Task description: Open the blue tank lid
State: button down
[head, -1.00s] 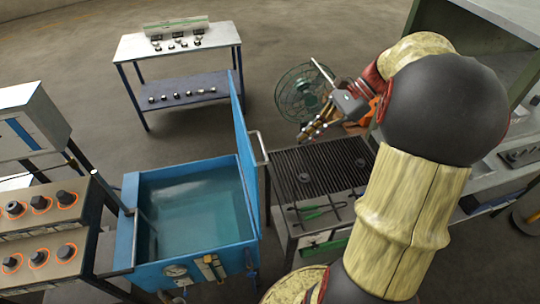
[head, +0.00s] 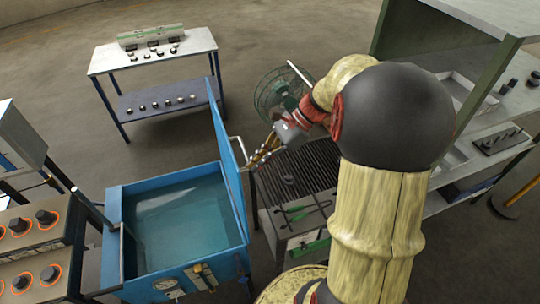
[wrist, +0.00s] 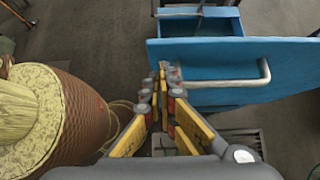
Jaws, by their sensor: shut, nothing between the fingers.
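The blue tank (head: 128,290) stands at lower left in the head view, with water showing inside. Its blue lid (head: 226,130) stands steeply raised along the tank's right side, leaving the top uncovered. A pale bar handle (head: 238,150) is on the lid's right face. My gripper (head: 253,163) is shut and empty, just right of the lid near the handle. In the wrist view the shut fingertips (wrist: 163,72) overlap the lid (wrist: 210,58), left of the handle's bend (wrist: 264,72). I cannot tell whether they touch the lid.
A grill-topped table (head: 325,168) with tongs stands right of the tank, below my gripper. A green fan (head: 282,90) is behind it. A white-topped cart (head: 195,42) stands at the back. A panel with black knobs (head: 50,245) is at left. Open floor lies behind the tank.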

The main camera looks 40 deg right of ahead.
jog(key=shift+w+a, duration=0.3)
jog(key=shift+a, duration=0.4)
jog(key=w+a+h+p, duration=0.2)
jog(key=w+a+p, duration=0.1)
jog(key=a, duration=0.6)
jog(key=shift+g, duration=0.3)
jog(key=shift+w+d, duration=0.1)
